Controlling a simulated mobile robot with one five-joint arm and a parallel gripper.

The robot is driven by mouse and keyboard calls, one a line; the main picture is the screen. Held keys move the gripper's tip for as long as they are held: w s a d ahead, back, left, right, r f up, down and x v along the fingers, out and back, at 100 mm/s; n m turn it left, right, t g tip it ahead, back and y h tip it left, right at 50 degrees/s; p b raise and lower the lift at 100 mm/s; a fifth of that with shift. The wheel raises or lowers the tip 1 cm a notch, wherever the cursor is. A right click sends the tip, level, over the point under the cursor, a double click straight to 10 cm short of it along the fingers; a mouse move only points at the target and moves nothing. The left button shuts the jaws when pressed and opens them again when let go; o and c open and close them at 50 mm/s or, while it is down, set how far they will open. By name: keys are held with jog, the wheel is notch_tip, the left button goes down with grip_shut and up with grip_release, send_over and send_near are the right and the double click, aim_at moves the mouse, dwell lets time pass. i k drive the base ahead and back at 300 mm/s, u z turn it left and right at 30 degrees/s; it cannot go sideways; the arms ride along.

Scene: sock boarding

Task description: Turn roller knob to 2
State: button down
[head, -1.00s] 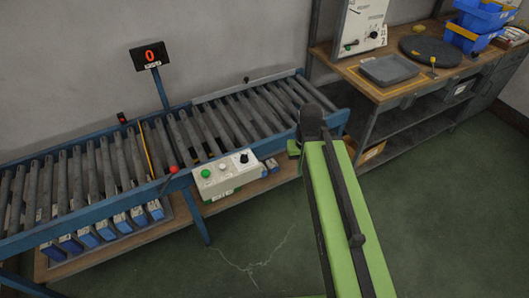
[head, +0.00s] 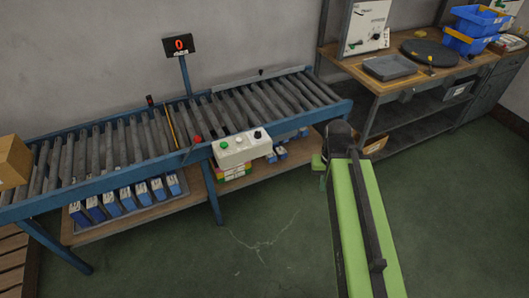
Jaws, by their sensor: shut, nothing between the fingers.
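The roller knob (head: 257,135) is a small black knob at the right end of a pale control box (head: 238,152) on the front rail of the roller conveyor (head: 120,150). The box also has a green button (head: 224,145) and a whitish button. The knob's pointer and scale numbers are too small to read. A display (head: 178,46) above the conveyor shows a red 0. My green arm reaches up from the bottom right, its dark far joint right of the box and apart from it.
A cardboard box (head: 12,160) sits on the conveyor's left end. A wooden workbench (head: 400,88) with a grey tray (head: 389,67) stands at the right. The green floor (head: 250,255) in front is clear.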

aim_at(257, 134)
jog(key=z, duration=0.1)
jog(key=k, duration=0.5)
jog(key=u, duration=0.5)
jog(key=i, duration=1)
jog(key=u, duration=5.4)
jog(key=i, duration=0.1)
jog(key=z, duration=2.6)
jog(key=k, duration=0.8)
jog(key=z, duration=0.8)
jog(key=i, duration=0.4)
jog(key=u, duration=0.15)
